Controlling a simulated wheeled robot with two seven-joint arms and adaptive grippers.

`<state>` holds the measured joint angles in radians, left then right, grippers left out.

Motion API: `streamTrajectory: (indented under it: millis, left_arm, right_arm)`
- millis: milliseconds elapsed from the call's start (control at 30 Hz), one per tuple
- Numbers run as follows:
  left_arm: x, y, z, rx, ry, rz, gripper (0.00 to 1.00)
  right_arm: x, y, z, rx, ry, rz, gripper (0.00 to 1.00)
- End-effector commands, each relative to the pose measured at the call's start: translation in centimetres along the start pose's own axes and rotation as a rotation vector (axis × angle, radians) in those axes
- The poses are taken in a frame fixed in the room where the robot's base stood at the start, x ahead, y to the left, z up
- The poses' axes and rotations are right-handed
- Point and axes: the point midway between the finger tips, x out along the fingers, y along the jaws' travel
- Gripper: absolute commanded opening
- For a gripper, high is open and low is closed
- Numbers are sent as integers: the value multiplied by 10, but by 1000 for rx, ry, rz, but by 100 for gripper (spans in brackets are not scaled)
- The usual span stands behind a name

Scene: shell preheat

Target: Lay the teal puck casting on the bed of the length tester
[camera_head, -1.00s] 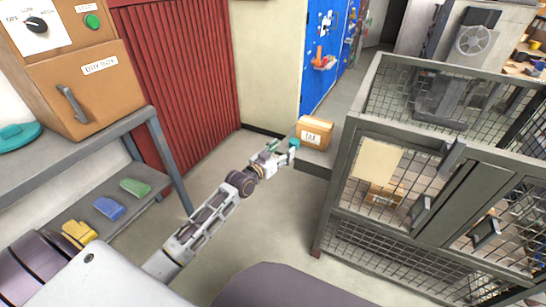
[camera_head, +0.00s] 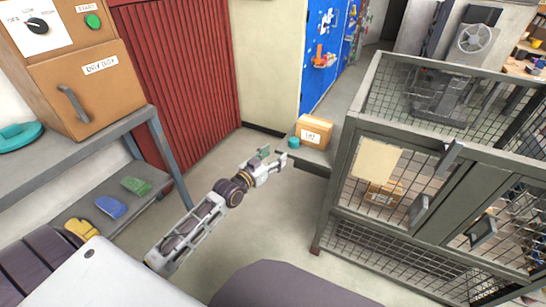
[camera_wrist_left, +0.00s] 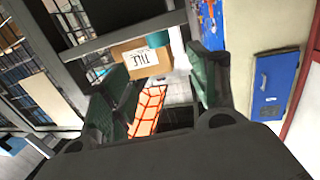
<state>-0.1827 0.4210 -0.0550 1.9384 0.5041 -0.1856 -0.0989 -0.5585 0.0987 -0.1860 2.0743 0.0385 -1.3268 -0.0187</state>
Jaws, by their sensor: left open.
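The teal puck casting (camera_head: 293,142) rests on a grey ledge (camera_head: 318,158) beside a cardboard box, just left of it in the head view. In the left wrist view the puck (camera_wrist_left: 157,39) shows beyond the fingers, at the box's edge. My left gripper (camera_head: 276,160) is open and empty, short of the puck and apart from it. Its two dark green finger pads show in the left wrist view (camera_wrist_left: 160,78), with nothing between them touching. I cannot make out which part is the length tester's bed. My right gripper is not in view.
The labelled cardboard box (camera_head: 311,131) stands on the ledge. A mesh cage (camera_head: 400,190) stands to the right. Floor between is clear.

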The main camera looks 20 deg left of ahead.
Motion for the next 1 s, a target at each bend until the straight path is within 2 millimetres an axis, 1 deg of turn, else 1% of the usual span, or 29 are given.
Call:
streamTrajectory:
  millis: [367,467,533,667,767,867,1000]
  left_arm:
    - [0,0,1,0,-2,0,59]
    - [-1,2,5,-1,-15,2,59]
    - [-3,6,13,-3,-39,5,59]
    - [-10,19,39,-6,-121,14,59]
    - [-21,33,69,-9,-217,24,59]
    - [-36,50,102,-12,-329,34,59]
    - [-63,72,147,-14,-491,45,59]
  right_arm:
    - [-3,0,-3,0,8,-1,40]
    - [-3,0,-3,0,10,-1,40]
    - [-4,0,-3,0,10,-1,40]
    - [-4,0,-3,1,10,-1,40]
    - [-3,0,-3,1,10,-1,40]
    - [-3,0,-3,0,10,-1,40]
    - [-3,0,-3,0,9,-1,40]
